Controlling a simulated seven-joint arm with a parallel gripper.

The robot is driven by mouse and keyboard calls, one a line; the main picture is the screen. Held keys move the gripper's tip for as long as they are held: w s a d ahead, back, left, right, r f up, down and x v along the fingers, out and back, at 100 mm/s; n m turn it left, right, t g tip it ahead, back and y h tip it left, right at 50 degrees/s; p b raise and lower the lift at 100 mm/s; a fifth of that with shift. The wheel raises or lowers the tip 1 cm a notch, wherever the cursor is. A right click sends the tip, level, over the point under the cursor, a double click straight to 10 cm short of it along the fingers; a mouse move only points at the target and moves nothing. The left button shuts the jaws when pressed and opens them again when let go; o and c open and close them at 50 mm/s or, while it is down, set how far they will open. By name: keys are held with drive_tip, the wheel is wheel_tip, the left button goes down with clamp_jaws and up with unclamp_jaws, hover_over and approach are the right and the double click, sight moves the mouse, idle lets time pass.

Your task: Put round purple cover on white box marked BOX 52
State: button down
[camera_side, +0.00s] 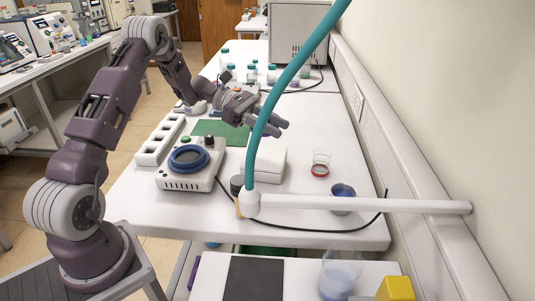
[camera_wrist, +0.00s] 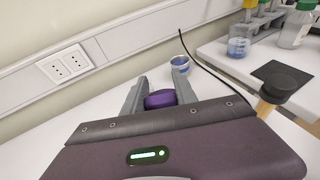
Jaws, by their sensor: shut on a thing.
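My gripper (camera_side: 278,127) is above the white table, over the area just behind a low white box (camera_side: 266,164). No marking on this box can be read. In the wrist view my gripper (camera_wrist: 160,82) has its two grey fingers closed on the round purple cover (camera_wrist: 160,98), which sits between them close to the palm. The cover's lower part is hidden by the gripper body. The white box does not show in the wrist view.
A teal tube (camera_side: 292,80) and a white horizontal bar (camera_side: 350,203) cross the front of the side view. A device with a blue ring (camera_side: 189,158) stands left of the box. A glass with red liquid (camera_side: 320,170) and a blue cup (camera_side: 343,192) stand right.

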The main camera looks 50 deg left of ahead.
sight(274, 158)
wheel_tip(274, 158, down, 8)
drive_tip(key=shift+a+r, duration=0.1)
drive_tip(key=shift+r, duration=0.05)
drive_tip(key=c, duration=1)
unclamp_jaws()
drive_tip(key=shift+o, duration=0.2)
